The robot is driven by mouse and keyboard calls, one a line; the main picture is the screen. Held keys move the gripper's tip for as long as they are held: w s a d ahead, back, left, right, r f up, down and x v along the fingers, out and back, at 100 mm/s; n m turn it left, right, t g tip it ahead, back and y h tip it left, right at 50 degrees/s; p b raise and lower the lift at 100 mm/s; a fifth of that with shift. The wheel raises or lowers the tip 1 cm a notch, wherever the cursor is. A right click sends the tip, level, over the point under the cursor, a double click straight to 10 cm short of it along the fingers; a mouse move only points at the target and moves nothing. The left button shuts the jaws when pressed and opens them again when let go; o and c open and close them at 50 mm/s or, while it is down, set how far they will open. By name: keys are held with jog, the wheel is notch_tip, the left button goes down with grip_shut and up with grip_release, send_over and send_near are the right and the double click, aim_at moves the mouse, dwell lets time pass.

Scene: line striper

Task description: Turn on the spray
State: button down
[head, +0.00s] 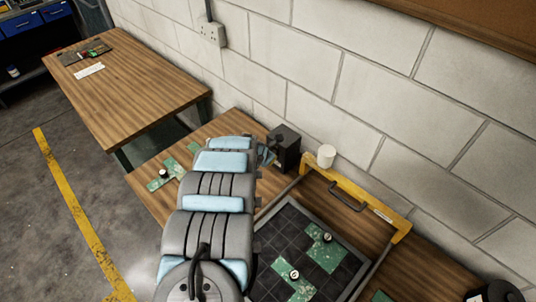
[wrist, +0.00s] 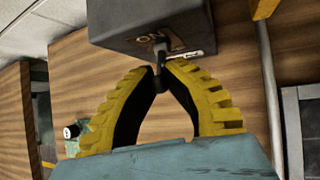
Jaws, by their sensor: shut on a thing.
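A dark box (head: 287,150) stands on the workbench against the wall, just past the end of my arm in the head view. In the wrist view the box (wrist: 130,25) fills the top, and the word "ON" shows on its face. A short black switch lever (wrist: 160,84) sticks out of the box towards me. My gripper (wrist: 160,74) has yellow, black-lined fingers that meet at the tips around this lever, close under the box. The fingers are shut on it. In the head view my arm hides most of the gripper.
Right of the box are a white cylinder (head: 326,156) and a yellow bar (head: 350,190) with a dark handle. A dark gridded tray (head: 285,225) holds green circuit boards. More boards (head: 163,181) lie left of my arm. A second wooden table (head: 130,90) stands further left.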

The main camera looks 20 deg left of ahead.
dwell(0.3)
jog(key=c, duration=1)
grip_release()
jog(key=shift+a+r+p, duration=0.1)
jog(key=shift+p, duration=0.2)
jog(key=shift+s+t+p, duration=0.1)
jog(key=shift+t+p, duration=0.2)
jog(key=shift+p, duration=0.15)
jog(key=shift+p, duration=0.35)
jog(key=shift+f+t+p, duration=0.25)
jog(key=shift+t+p, duration=0.05)
jog(key=shift+p, duration=0.05)
